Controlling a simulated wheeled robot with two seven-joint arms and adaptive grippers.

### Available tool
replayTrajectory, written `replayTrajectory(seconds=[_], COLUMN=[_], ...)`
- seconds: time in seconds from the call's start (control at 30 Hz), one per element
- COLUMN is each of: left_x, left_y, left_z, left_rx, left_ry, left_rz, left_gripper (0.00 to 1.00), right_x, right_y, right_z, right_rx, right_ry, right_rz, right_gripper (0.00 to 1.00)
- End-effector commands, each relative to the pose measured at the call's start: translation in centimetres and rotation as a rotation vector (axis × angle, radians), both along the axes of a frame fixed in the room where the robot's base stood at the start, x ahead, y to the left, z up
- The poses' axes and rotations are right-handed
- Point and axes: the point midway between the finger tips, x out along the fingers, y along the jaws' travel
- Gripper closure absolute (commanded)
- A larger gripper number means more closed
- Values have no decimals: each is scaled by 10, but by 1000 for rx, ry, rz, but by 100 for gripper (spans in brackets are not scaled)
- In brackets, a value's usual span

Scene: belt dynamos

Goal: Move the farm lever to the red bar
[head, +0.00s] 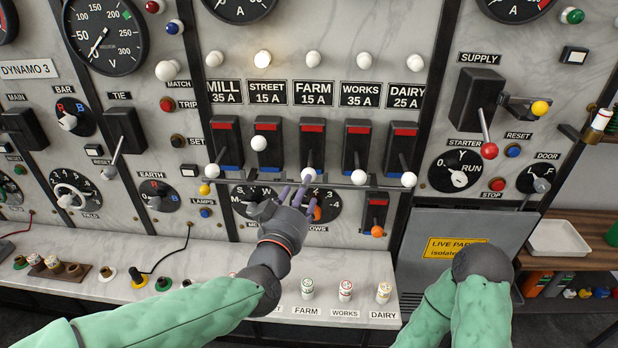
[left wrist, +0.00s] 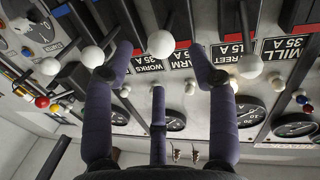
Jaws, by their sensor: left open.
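The farm lever's white ball knob (head: 309,174) sits at the bottom of its black switch, by the blue bar, under the FARM 15 A label (head: 313,92). The farm red bar (head: 312,128) is at the top of that switch. My left gripper (head: 296,194) is open just below the knob. In the left wrist view, which is upside down, the knob (left wrist: 160,43) appears between the spread fingers (left wrist: 162,66); I cannot tell whether they touch it. My right gripper is out of view; only part of that arm shows.
The street knob (head: 258,143) stands higher on the left; the mill knob (head: 212,170), works knob (head: 358,177) and dairy knob (head: 408,179) are low. A small orange-knobbed switch (head: 376,215) is below right. A marble ledge (head: 330,265) with labelled plugs lies below.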

Motion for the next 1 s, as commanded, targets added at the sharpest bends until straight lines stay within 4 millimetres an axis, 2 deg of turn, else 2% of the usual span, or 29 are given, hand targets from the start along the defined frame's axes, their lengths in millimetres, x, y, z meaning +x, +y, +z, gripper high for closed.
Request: replayTrajectory(seconds=[0.2,0.4,0.6,0.87,1.0], left_x=[36,57,66,66,66], left_y=[-10,-16,-18,-18,-18], left_z=[-2,-1,-1,0,0], left_rx=[0,0,-1,-1,-1], left_ry=[2,2,1,0,0], left_rz=[1,1,0,0,0], left_gripper=[43,43,43,43,82], right_x=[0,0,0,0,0], right_y=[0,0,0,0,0], right_z=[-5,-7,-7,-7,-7], right_rx=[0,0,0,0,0], right_ry=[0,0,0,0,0], right_rz=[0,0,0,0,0], right_gripper=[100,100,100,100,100])
